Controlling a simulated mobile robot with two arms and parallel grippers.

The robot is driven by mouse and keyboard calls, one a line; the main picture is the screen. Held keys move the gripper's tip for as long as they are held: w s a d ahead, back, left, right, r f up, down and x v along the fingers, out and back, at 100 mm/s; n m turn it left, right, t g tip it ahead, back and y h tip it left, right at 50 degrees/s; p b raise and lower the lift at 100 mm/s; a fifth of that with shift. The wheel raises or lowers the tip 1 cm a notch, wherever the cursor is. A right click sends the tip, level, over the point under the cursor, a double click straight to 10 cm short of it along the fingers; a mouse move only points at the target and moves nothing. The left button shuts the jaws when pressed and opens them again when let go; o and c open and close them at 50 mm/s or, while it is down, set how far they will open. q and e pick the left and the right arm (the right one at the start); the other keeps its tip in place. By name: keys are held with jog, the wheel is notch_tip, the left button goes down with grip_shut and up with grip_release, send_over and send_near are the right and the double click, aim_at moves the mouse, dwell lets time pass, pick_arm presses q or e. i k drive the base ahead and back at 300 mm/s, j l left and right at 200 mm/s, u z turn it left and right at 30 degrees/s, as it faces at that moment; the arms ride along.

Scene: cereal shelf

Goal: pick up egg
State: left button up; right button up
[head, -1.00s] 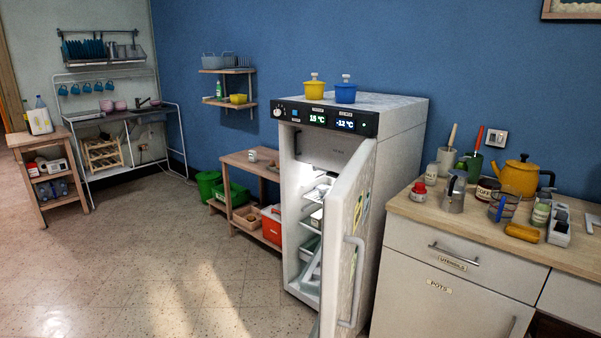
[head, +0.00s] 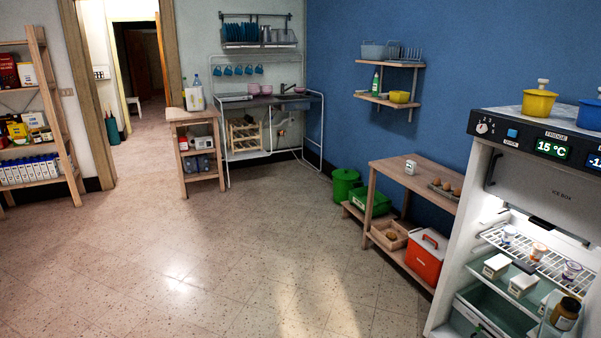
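Several brown eggs (head: 456,191) sit in a grey carton or tray (head: 440,193) on top of the wooden side table (head: 410,170), just left of the fridge. They are small in the head view, and the fridge partly overlaps that end of the table. Neither of my grippers shows in the head view.
The fridge (head: 500,150) at the right stands open, with cups, boxes and a jar inside. A white container (head: 410,167) stands on the table; a red cooler (head: 427,257) and wooden crate (head: 390,236) are on its lower shelf. Open tiled floor (head: 230,250) lies in front.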

aim_at(437, 182)
jog(key=i+j, duration=0.1)
jog(key=i, duration=0.35)
jog(key=i+j+u, duration=0.1)
jog(key=i, duration=0.35)
